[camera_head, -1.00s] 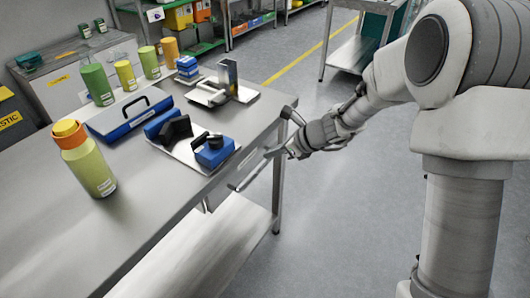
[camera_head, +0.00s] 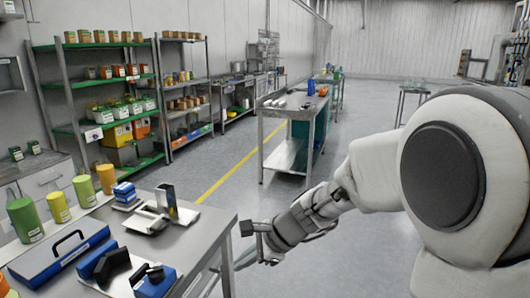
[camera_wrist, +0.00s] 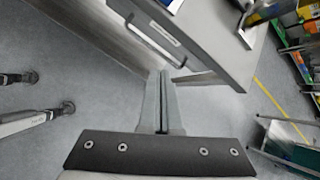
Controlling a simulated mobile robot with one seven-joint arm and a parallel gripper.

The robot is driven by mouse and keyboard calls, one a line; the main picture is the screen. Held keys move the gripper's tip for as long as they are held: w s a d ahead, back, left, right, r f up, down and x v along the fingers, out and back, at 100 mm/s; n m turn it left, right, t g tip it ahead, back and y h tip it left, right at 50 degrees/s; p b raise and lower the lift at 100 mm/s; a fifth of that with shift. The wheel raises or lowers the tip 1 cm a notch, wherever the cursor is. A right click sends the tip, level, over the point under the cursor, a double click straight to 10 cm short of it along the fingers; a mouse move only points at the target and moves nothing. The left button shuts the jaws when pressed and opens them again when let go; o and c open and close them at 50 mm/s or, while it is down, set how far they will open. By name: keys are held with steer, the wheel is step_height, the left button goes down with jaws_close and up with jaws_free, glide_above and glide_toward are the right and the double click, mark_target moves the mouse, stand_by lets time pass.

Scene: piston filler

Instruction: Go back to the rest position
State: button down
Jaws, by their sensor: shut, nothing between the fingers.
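My gripper (camera_wrist: 160,75) is shut and empty in the wrist view, its two fingers pressed together and pointing away from the camera. It is over the grey floor, beside the steel worktable. In the head view my arm reaches in from the right, and its hand is off the table's right end, apart from the things on top. The worktable (camera_head: 195,245) fills the lower left of the head view. A drawer front with a bar handle (camera_wrist: 155,40) lies just beyond the fingers in the wrist view. I cannot tell the exact gap to it.
On the table stand a blue toolbox (camera_head: 62,255), green and yellow containers (camera_head: 25,220) and a metal fixture (camera_head: 167,200). Shelves (camera_head: 100,85) line the left wall. Another bench (camera_head: 290,105) stands further back. The floor (camera_head: 350,130) between is clear.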

steer(key=s+d+r+n+t+h, duration=0.1)
steer(key=s+d+r+n+h, duration=0.35)
steer(key=s+d+n, duration=0.45)
steer(key=s+d+r+n+t+h, duration=0.25)
steer(key=s+d+r+n, duration=0.3)
steer(key=s+d, duration=0.5)
step_height(320, 180, up, 12)
steer(key=s+p, duration=0.1)
steer(key=p, duration=1.1)
steer(key=shift+r+n+g+p, duration=0.15)
steer(key=shift+n+g+p, duration=0.2)
steer(key=shift+n, duration=0.1)
steer(key=shift+s, duration=0.1)
